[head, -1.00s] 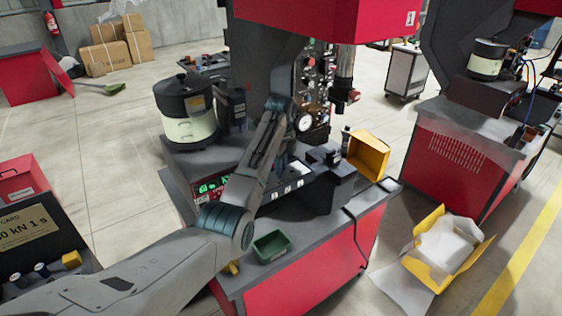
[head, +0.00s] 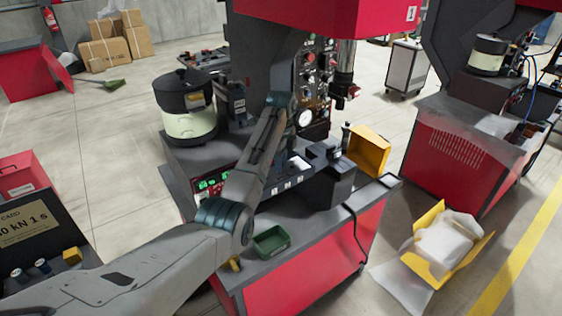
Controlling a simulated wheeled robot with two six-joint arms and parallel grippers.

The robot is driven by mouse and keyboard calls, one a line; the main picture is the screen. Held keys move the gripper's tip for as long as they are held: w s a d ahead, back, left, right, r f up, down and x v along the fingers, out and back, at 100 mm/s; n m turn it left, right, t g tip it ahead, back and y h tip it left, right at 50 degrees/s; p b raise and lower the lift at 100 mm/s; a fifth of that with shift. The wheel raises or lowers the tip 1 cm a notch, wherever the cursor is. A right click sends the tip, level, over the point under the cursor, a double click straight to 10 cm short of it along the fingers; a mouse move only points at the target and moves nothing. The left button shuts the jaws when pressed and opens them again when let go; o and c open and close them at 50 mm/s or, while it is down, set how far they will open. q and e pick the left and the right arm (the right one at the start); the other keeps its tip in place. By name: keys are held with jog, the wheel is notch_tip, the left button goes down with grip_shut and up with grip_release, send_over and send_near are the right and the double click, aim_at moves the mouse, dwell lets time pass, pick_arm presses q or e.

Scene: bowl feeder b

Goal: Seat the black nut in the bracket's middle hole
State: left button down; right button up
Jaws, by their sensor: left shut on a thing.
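My left arm reaches in from the lower left over the press bench, and its wrist is bent down beside the gauge. My left gripper (head: 290,152) is mostly hidden behind the forearm, low over the bench. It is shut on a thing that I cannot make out. I cannot pick out the black nut or the bracket with its middle hole. A dark block-like fixture (head: 328,186) stands on the bench just right of the gripper. My right gripper is not in view.
A bowl feeder (head: 190,112) stands at the bench's back left. A green tray (head: 271,241) sits at the front edge, close under my elbow. A yellow bin (head: 369,151) is at the right, with the press head (head: 343,75) above. A cable hangs down the front.

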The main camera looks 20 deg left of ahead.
pick_arm(q)
jog(key=shift+f, duration=0.85)
dwell(0.3)
jog(key=c, duration=1.2)
grip_release()
